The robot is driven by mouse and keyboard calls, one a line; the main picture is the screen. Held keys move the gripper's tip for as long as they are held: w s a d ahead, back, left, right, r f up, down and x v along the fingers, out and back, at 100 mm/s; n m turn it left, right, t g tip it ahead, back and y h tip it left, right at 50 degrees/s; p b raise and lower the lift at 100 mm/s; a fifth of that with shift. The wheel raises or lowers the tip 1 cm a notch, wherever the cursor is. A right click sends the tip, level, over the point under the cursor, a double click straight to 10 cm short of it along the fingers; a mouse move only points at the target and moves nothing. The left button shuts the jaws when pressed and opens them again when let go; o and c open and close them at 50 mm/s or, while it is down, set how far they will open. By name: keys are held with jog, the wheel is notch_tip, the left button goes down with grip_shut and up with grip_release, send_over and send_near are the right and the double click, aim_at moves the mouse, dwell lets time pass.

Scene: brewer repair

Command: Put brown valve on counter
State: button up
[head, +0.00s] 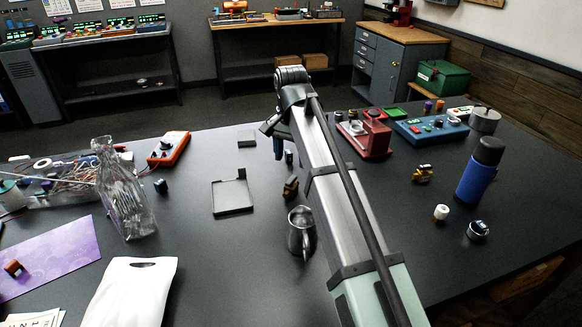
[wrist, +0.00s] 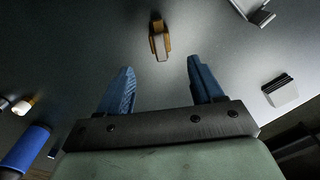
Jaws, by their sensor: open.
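My gripper (head: 279,152) is partly hidden by my arm in the head view. In the wrist view, my gripper (wrist: 160,80) has its two blue fingers spread apart with nothing between them.
A metal mug (head: 301,232) stands close to the brown part, beside my arm. A black tray (head: 233,209) lies to its left. A glass bottle (head: 126,195) and white bag (head: 128,290) stand further left. A blue flask (head: 477,172) and red device (head: 366,138) are on the right.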

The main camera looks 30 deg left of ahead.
jog(key=shift+r, duration=0.75)
